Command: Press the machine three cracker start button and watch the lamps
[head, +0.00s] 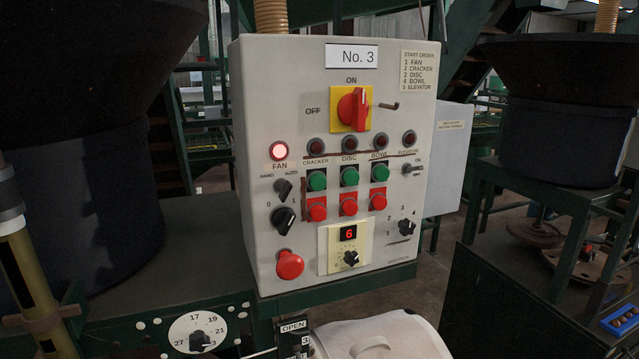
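The grey control panel labelled No. 3 (255,100) stands upright in the middle of the head view. The green cracker start button (317,180) sits under the CRACKER label, above a red button (318,208). The cracker lamp (316,145), disc lamp (349,143), bowl lamp (380,141) and elevator lamp (409,137) look dark. The red main switch (352,109) on its yellow plate has its handle upright, toward ON. Neither of my grippers is in view.
Green disc (349,176) and bowl (378,173) buttons sit close beside the cracker button. A red mushroom button (289,264) is lower left, and a display (348,233) reads 6. Dark hoppers flank the panel. A white rounded object (380,338) stands below, in front.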

